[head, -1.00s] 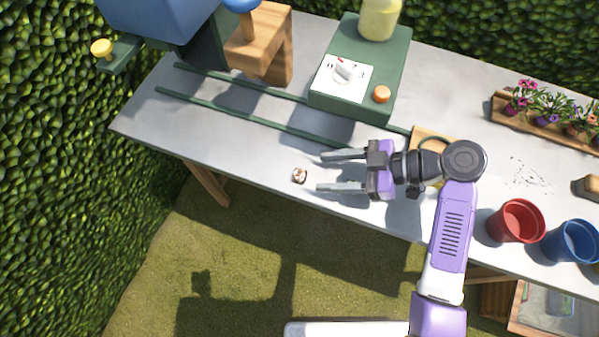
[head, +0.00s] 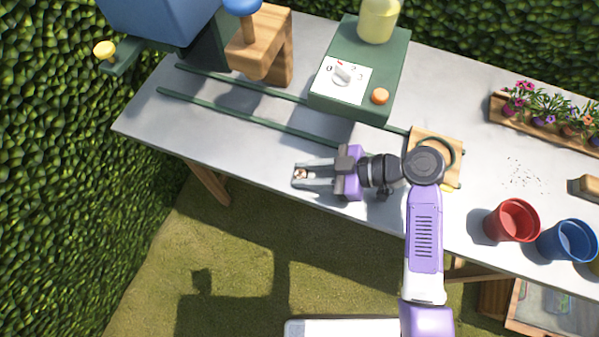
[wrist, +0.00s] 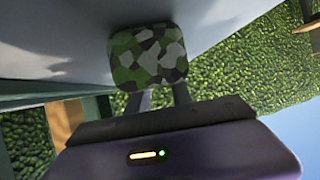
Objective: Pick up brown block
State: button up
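A small mottled brown-and-white block (head: 300,174) is near the table's front edge in the head view. My gripper (head: 297,177) is around it, with its fingers drawn in close on both sides. In the wrist view a mottled block (wrist: 148,56) in green and grey patches sits at the fingertips and hides them. The fingers (wrist: 163,98) show just below it. A plain tan-brown block (head: 587,187) lies at the far right of the table, well away from my gripper.
The grey table (head: 240,160) carries green rails (head: 250,118) behind my gripper and a green machine (head: 360,85) with an orange button. A wooden board (head: 430,140) lies near my wrist. Red (head: 512,220) and blue (head: 568,240) pots and a flower planter (head: 545,120) stand right.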

grip_shut()
